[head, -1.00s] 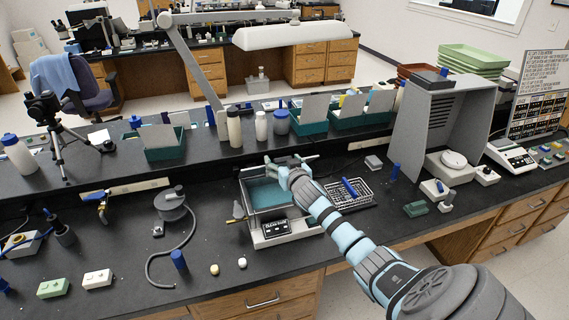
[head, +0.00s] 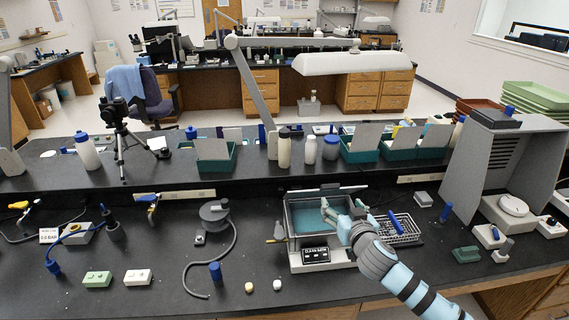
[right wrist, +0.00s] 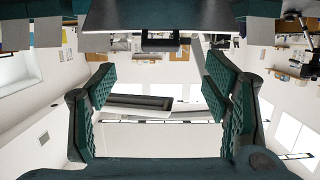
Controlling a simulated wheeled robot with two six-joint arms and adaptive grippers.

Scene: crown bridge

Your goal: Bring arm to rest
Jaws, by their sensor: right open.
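My right arm comes in from the lower right of the head view. Its gripper (head: 343,211) is over the right part of the water bath (head: 310,259), a light box with teal inside and a dark front panel. In the right wrist view the two green padded fingers (right wrist: 163,105) stand wide apart with nothing between them. That view looks out at the room upside down. My left gripper shows in neither view.
A wire rack (head: 399,232) stands right of the bath. A grey hood (head: 490,165) is at the right. A round grey device (head: 214,214) with a hose is to the left. Teal bins (head: 360,153) line the raised shelf behind.

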